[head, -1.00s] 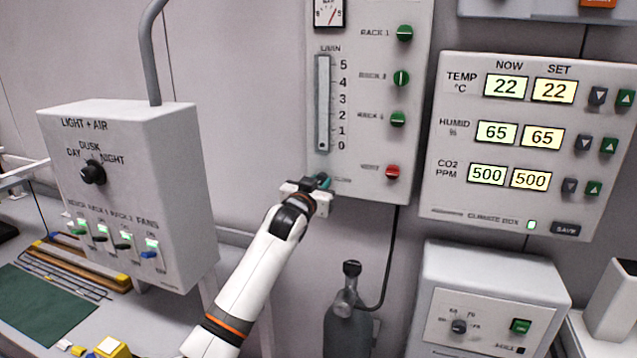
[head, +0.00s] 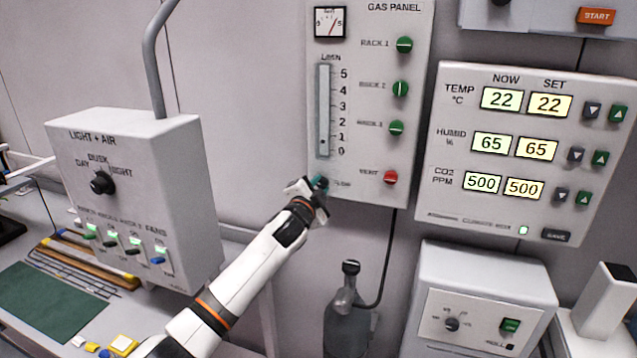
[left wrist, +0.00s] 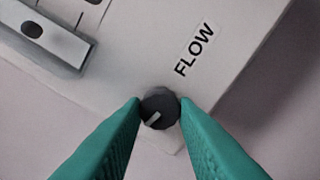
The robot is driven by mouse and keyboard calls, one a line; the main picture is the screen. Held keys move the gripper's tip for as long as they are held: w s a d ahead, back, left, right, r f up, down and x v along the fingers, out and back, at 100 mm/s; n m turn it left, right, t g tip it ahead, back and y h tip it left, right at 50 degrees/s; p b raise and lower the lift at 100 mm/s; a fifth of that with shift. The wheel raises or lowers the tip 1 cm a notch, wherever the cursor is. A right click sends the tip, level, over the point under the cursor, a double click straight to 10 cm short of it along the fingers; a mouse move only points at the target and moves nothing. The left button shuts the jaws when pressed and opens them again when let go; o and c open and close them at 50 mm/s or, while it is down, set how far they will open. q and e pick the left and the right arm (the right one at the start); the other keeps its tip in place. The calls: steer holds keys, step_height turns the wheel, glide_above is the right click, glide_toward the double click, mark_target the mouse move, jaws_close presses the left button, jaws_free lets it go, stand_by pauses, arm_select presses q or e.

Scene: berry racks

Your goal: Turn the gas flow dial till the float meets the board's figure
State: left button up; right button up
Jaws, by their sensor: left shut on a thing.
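The gas panel (head: 372,20) stands on the wall with a vertical flow tube (head: 323,90) scaled 0 to 5. Its small dark float (head: 323,142) sits low, between 0 and 1. The flow dial (left wrist: 158,112) is a dark round knob with a pale pointer line, below the tube beside the FLOW label (left wrist: 194,50). My left gripper (head: 320,185) is at the panel's lower left corner, tilted, its teal fingers shut on the dial from both sides. It hides most of the dial in the head view. I see no board with a written flow figure.
Green rack knobs (head: 404,45) and a red vent knob (head: 390,177) are on the panel's right side. The light and air box (head: 130,200) stands left, the climate box (head: 510,150) right. A grey gas bottle (head: 349,315) with a hose stands below.

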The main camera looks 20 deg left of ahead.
arm_select(q)
steer(key=m+p, duration=0.2)
steer(key=m, duration=0.3)
steer(key=shift+r+m, duration=0.1)
steer(key=shift+m, duration=0.2)
steer(key=m+p, duration=0.2)
steer(key=m, duration=0.3)
steer(key=shift+p, duration=0.3)
steer(key=m+p, duration=0.2)
steer(key=m, duration=0.2)
steer(key=shift+m, duration=0.4)
steer(key=shift+m+p, duration=1)
steer(key=shift+m, duration=1.6)
steer(key=shift+d, duration=0.1)
steer(key=o, duration=1)
